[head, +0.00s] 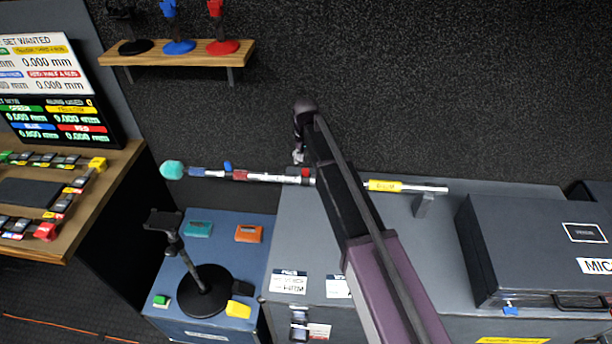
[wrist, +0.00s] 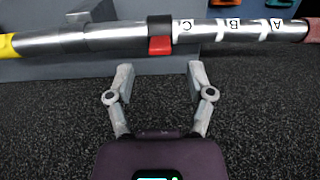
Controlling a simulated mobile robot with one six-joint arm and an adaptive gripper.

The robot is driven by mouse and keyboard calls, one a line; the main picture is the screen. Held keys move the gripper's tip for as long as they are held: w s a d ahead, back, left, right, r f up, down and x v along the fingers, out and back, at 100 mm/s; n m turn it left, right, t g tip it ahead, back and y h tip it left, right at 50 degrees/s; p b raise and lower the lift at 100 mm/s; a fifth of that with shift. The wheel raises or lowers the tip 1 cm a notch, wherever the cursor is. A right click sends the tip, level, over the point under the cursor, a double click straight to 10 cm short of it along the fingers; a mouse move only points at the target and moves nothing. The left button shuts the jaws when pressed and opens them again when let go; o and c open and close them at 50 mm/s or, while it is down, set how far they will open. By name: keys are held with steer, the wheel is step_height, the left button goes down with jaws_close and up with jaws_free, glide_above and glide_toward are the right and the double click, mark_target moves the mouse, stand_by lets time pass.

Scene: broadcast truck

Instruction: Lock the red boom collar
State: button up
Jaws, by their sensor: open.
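The boom pole (head: 265,177) lies level across the head view, with a teal foam tip (head: 172,170) at its left end and a yellow grip (head: 385,186) at right. The red boom collar (head: 306,172) is a black band with a red lever; it also shows in the wrist view (wrist: 160,45), left of the letter C. The lever juts toward my gripper; I cannot tell whether it is locked. My gripper (wrist: 160,72) is open and empty, its fingertips just short of the pole, either side of the red lever. In the head view, my gripper (head: 298,157) hangs beside the collar, partly hidden by my arm.
A second collar with a blue lever (head: 227,166) is farther left on the pole. A stand with a black round base (head: 205,290) is below the tip. A dark case (head: 535,245) sits at right. A shelf (head: 180,54) holds several small stands above. Monitors (head: 55,120) are at left.

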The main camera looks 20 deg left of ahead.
mark_target(306, 171)
steer(key=shift+f+b, duration=2.25)
steer(key=shift+f, duration=0.3)
jaws_close()
